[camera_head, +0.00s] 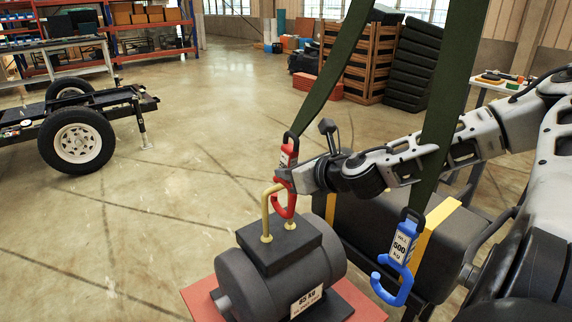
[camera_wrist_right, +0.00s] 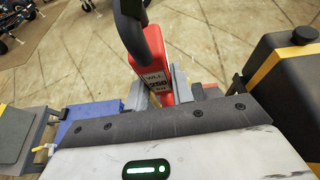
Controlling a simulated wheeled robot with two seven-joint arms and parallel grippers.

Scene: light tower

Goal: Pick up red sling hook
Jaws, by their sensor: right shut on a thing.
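The red sling hook (camera_head: 285,186) hangs upright from a dark green strap in the head view. Its curved lower part is beside the yellow handle (camera_head: 268,212) on top of a dark motor-like load (camera_head: 281,265) labelled 85 kg. I cannot tell whether the hook touches the handle. My right gripper (camera_head: 290,184) reaches in from the right and is shut on the red hook. In the right wrist view the red hook (camera_wrist_right: 158,80), labelled WLL 250 kg, stands between the fingers; its lower part is hidden. My left gripper is not in view.
A blue hook (camera_head: 398,265) labelled 500 kg hangs from a second green strap (camera_head: 448,100), close to my right arm. A black case (camera_head: 375,235) with yellow bands stands behind the load. A trailer (camera_head: 80,130) is at the left; open floor lies between.

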